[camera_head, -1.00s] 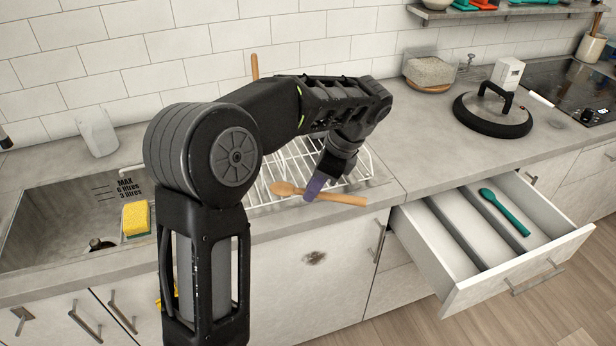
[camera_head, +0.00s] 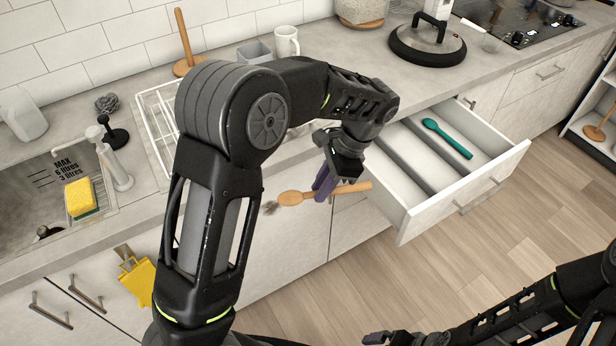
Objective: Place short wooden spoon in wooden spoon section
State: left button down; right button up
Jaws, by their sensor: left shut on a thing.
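The short wooden spoon (camera_head: 291,198) is light brown, with its bowl to the left and its handle pointing right. My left gripper (camera_head: 323,188) is shut on the spoon's handle near the bowl and holds it in front of the lower cabinet, just left of the open drawer (camera_head: 464,194). The handle's end overlaps the drawer's left side in the picture. The drawer has long sections split by grey dividers; a teal spoon (camera_head: 447,139) lies in the right one. My arm partly hides the left section. My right gripper (camera_head: 384,338) is low at the bottom edge, its opening unclear.
A wire rack (camera_head: 160,118) stands on the counter behind my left arm. A white mug (camera_head: 286,42) and a pan lid (camera_head: 431,43) stand further back. The sink with a yellow sponge (camera_head: 79,198) is at left. Floor (camera_head: 420,290) before the drawer is open.

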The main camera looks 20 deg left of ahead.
aim_at(379, 173)
jog(key=i+l, duration=0.6)
jog(key=l, duration=0.25)
jog(key=i+l, duration=0.25)
jog(key=l, duration=0.15)
